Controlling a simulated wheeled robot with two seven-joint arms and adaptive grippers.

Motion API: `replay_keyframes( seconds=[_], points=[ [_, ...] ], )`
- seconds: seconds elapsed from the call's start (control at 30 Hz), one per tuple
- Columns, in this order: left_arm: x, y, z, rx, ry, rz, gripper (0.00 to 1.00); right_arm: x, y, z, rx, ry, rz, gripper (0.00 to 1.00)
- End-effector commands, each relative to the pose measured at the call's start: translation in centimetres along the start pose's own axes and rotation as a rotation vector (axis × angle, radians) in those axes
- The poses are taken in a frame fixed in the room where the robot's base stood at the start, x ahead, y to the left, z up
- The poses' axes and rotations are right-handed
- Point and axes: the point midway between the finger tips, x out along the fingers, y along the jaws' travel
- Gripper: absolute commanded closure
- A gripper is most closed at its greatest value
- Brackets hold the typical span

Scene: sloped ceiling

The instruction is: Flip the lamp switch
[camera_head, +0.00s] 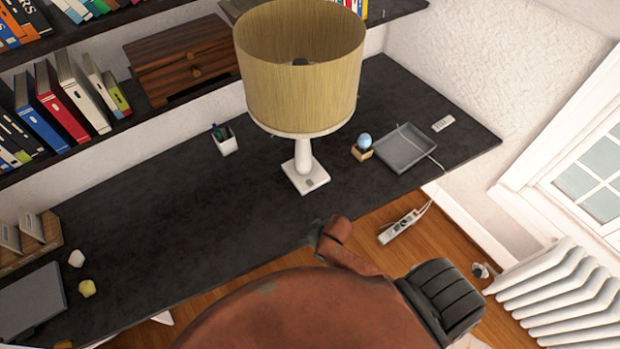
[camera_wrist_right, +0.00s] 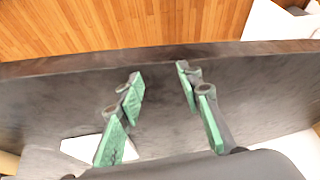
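The lamp (camera_head: 300,75) stands upright on the dark desk, with a yellowish drum shade and a white stem. A small grey patch, possibly the switch (camera_head: 309,182), shows on its square white base (camera_head: 296,176). Its setting is too small to tell. My right gripper (camera_wrist_right: 160,85) shows in the right wrist view, its green-padded fingers apart and nothing between them, over the dark desk surface. A white flat piece beside the left finger in that view may be the lamp base; I cannot tell. I cannot make out either gripper in the head view.
A brown chair (camera_head: 300,310) with a black armrest pad (camera_head: 440,292) stands at the desk's front edge. A grey tray (camera_head: 404,147), an egg-like blue object (camera_head: 364,141) and a pen cup (camera_head: 224,141) are on the desk (camera_head: 170,220). The desk's left-middle is clear.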

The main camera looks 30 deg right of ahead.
Motion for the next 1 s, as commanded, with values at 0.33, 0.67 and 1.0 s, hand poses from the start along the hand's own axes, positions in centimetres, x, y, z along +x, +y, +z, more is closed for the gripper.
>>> replay_keyframes(
  seconds=[0.33, 0.67, 1.0],
  points=[
    [-0.6, 0.0, -0.1, 0.0, 0.001, 0.0, 0.6, 1.5, -1.3, -7.7, -0.081, 0.014, -0.062, 0.67],
    [-1.5, -0.1, -0.2, 0.0, 0.001, 0.0, 0.6, -0.1, 10.2, -15.5, 0.027, -0.052, 0.058, 0.67],
    [-1.7, -0.1, -0.2, 0.0, 0.001, 0.0, 0.6, -1.8, 16.7, -17.9, 0.142, -0.053, 0.133, 0.67]
  ],
)
